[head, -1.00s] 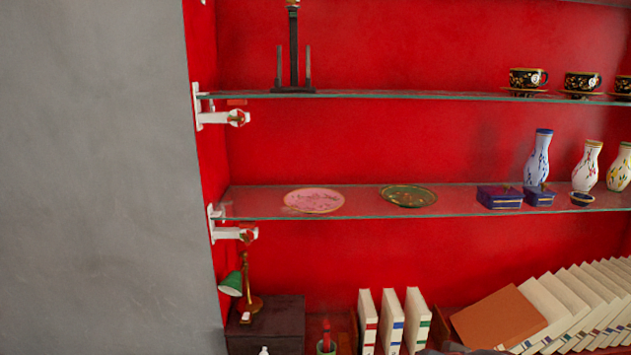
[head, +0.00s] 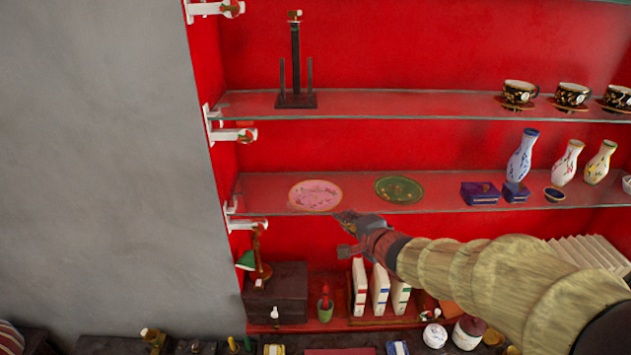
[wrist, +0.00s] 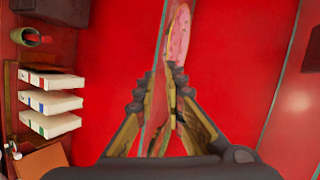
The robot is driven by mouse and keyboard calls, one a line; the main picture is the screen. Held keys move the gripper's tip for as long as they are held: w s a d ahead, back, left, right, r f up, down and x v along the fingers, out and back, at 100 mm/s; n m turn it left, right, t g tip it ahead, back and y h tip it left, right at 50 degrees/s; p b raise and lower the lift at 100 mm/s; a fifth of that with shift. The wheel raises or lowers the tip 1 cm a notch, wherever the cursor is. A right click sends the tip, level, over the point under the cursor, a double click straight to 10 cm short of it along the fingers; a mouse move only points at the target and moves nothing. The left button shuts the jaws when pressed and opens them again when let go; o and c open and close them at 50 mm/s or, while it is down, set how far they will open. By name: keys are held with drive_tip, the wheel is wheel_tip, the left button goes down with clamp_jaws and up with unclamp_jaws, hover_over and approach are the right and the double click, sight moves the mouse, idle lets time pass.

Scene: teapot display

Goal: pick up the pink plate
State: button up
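The pink plate (head: 315,194) lies flat on the middle glass shelf (head: 445,198), near its left end. It also shows edge-on at the top of the wrist view (wrist: 180,36). My gripper (head: 346,234) is open and empty, in front of the shelf and just below and right of the plate in the head view. In the wrist view its fingers (wrist: 159,76) stand apart, with the shelf edge running between them. The right finger overlaps the near end of the plate in the picture; I cannot tell whether they touch.
A green plate (head: 399,189) lies right of the pink one. Blue boxes (head: 480,193) and vases (head: 522,158) stand farther right. The upper shelf (head: 400,105) is above. Books (head: 380,290), a lamp (head: 258,258) and a dark box (head: 280,290) are below. A grey wall (head: 105,150) is at left.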

sight(327, 209)
drive_tip(key=shift+y, duration=0.3)
drive_tip(key=x, duration=0.5)
drive_tip(key=a+r+p+x, duration=0.1)
drive_tip(key=x, duration=0.2)
drive_tip(key=shift+w+a, duration=0.15)
drive_tip(key=shift+w, duration=0.1)
drive_tip(key=shift+c, duration=0.2)
clamp_jaws()
drive_tip(key=shift+r, duration=0.15)
